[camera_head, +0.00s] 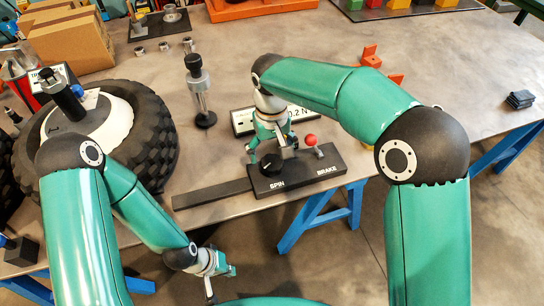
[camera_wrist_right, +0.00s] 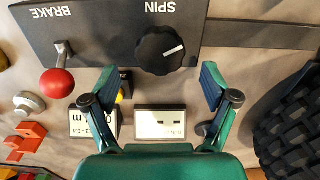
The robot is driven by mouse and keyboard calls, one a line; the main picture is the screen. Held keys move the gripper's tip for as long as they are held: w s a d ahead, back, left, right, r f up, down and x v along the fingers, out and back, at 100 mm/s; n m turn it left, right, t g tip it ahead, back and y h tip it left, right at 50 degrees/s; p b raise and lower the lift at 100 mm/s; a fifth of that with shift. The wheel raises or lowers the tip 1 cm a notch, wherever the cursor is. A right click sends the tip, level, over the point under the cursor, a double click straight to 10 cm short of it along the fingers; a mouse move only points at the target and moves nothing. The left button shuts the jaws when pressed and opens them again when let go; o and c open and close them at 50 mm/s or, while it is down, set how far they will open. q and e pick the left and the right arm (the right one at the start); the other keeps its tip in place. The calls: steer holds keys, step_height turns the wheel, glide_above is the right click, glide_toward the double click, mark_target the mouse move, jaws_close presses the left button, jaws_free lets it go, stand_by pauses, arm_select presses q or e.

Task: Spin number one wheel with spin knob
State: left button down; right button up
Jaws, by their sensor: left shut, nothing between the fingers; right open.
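A black control board (camera_head: 335,160) marked SPIN and BRAKE lies at the table's front edge. Its round black spin knob (camera_head: 272,167) shows a white pointer line in the right wrist view (camera_wrist_right: 162,50). My right gripper (camera_head: 271,152) is open just above the knob; in the right wrist view its fingers (camera_wrist_right: 158,80) are apart with nothing between them, clear of the knob. My left gripper (camera_head: 221,280) is shut and empty, low in front of the table. A large black tyre wheel (camera_head: 155,135) with a white hub lies at left; no number is readable on it.
The red-balled brake lever (camera_head: 310,140) stands beside the knob, also in the wrist view (camera_wrist_right: 57,82). White display plates (camera_wrist_right: 160,123) lie behind the board. A metal-and-black post (camera_head: 198,85) stands behind. Cardboard boxes (camera_head: 75,40) are at the back left. The table's right side is mostly clear.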

mark_target(272, 161)
step_height(272, 161, up, 8)
steer(key=shift+d, duration=0.1)
stand_by(0.7)
